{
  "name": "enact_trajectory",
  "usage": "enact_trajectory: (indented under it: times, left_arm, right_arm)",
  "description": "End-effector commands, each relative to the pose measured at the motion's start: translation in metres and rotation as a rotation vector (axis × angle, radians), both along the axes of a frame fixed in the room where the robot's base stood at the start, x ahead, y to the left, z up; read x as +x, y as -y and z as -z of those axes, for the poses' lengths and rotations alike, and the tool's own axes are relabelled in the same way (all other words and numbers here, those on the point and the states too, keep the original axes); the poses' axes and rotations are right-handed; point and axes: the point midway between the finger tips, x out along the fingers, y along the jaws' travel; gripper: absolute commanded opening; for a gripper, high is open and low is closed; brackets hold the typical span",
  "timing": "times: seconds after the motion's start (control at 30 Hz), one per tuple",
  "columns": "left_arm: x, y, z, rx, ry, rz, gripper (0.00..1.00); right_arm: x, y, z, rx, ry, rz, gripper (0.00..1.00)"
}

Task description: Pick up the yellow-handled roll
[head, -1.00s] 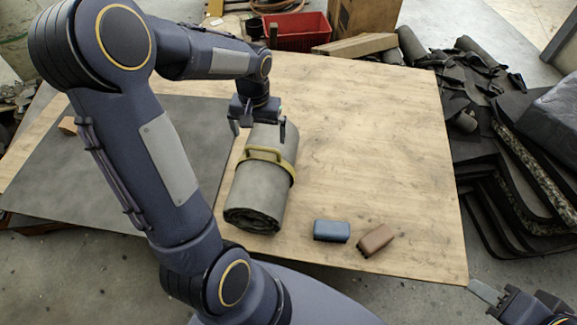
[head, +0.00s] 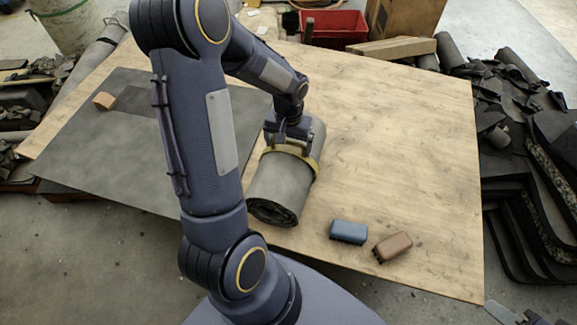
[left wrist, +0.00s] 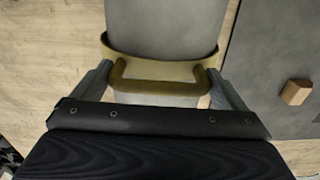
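The grey roll (head: 280,185) lies on the wooden table with a yellow band and handle (head: 306,157) around its middle. My left gripper (head: 291,148) is down at the roll, right by the handle. In the left wrist view, the yellow handle (left wrist: 160,83) crosses between the two spread fingers of the left gripper (left wrist: 158,88), one finger near each end of it. The fingers are not closed together; contact cannot be made out. Only a grey tip of my right gripper (head: 500,312) shows at the bottom right corner.
A blue brush-like block (head: 349,231) and a brown one (head: 393,246) lie right of the roll. A dark grey sheet (head: 110,150) with a small wooden block (head: 104,101) covers the table's left. A red crate (head: 335,30) stands behind; the table's right side is clear.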

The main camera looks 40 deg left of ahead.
Motion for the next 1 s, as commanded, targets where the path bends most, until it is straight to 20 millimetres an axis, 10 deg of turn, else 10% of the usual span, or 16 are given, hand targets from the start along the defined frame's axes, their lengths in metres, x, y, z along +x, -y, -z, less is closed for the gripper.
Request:
enact_trajectory:
  times: [0.27,1.0]
  left_arm:
    - [0.000,0.000,0.000,0.000,0.001,0.000,0.52]
    - [0.006,-0.001,-0.042,0.002,0.009,0.002,0.52]
  right_arm:
    - [0.000,0.000,0.000,0.000,0.000,0.000,0.36]
    - [0.000,0.000,-0.032,0.000,0.000,0.000,0.36]
